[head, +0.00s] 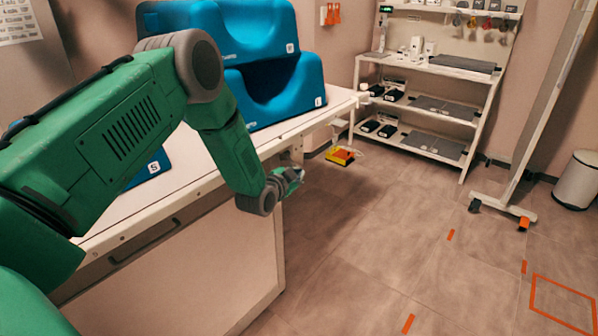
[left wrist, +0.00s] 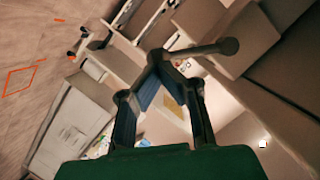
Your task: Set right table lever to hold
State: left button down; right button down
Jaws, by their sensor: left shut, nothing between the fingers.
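My left gripper (head: 290,176) is shut and empty, hanging low beside the near end of the white-topped table (head: 205,180). In the left wrist view its fingers meet at the tips (left wrist: 156,57). There a pale bar with a dark rounded end (left wrist: 228,46) extends right from behind the fingertips; it may be the lever, but I cannot tell whether the fingers touch it. In the head view no lever is clearly distinguishable, and its setting cannot be read. My right gripper is not in view.
Blue cushions (head: 270,85) rest on the table. A yellow-and-red object (head: 341,155) is past my gripper. A shelf rack (head: 430,68) stands at the back, a white bin (head: 577,180) at the right. The floor at the right is mostly clear, with orange tape markings.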

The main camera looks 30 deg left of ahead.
pick_arm(q)
jog(key=a+f+m+t+y+b, duration=0.2)
jog(key=a+f+m+b, duration=0.2)
jog(key=m+b, duration=0.2)
jog(key=shift+w+a+f+m, duration=0.15)
jog(key=shift+w+m, duration=0.05)
jog(key=shift+m, duration=1.1)
jog(key=shift+a+t, duration=0.1)
jog(key=shift+t, duration=0.2)
